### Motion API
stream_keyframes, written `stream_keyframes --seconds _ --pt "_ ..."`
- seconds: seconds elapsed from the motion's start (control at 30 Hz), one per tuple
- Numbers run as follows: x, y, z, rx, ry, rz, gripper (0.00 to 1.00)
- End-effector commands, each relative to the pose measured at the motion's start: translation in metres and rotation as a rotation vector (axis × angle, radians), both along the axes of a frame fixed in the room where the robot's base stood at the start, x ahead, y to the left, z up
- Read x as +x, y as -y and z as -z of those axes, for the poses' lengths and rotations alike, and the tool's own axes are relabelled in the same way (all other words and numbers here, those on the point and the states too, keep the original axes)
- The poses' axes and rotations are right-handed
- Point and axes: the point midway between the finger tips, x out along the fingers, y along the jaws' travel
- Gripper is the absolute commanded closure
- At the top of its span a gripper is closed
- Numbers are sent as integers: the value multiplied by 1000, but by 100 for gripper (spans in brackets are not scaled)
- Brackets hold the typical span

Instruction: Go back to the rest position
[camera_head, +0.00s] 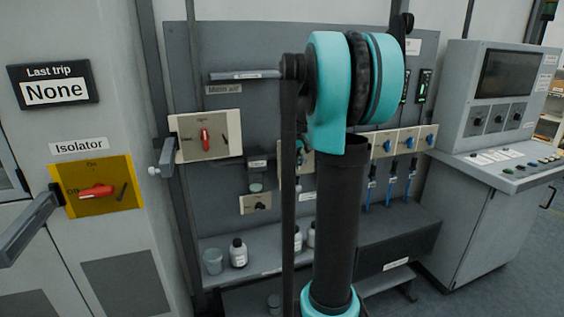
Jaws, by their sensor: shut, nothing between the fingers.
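My arm, teal and black, stands upright in the middle of the head view and bends over at a large rounded joint near the top. My gripper cannot be made out; it is out of view or hidden behind my own arm. The arm covers part of the grey back panel (235,130) and the shelf below it. I see nothing held.
At left, a cabinet carries a yellow isolator plate (118,198) with a red knob and a protruding grey lever (28,228). A grey "Main air" handle (245,76) sticks out nearby. Bottles (238,253) stand on the shelf. A control console (490,110) stands at right; floor (530,270) shows beside it.

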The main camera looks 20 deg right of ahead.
Motion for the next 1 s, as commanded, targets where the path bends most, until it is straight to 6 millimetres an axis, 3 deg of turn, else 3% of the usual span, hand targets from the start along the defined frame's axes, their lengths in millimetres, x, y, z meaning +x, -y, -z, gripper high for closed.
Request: stream_keyframes --seconds 0.17,0.27,0.37,0.5,0.7,0.83,1.0 --pt "-7 -6 4 4 2 -1 100" --pt "-29 -23 17 15 9 -5 100" --pt "-69 -52 42 37 21 -9 100" --pt "-142 -93 86 76 41 -13 100" --pt "-236 -131 145 126 60 -17 100" --pt "-273 -142 168 145 66 -17 100" --pt "-290 -147 179 155 68 -15 100"
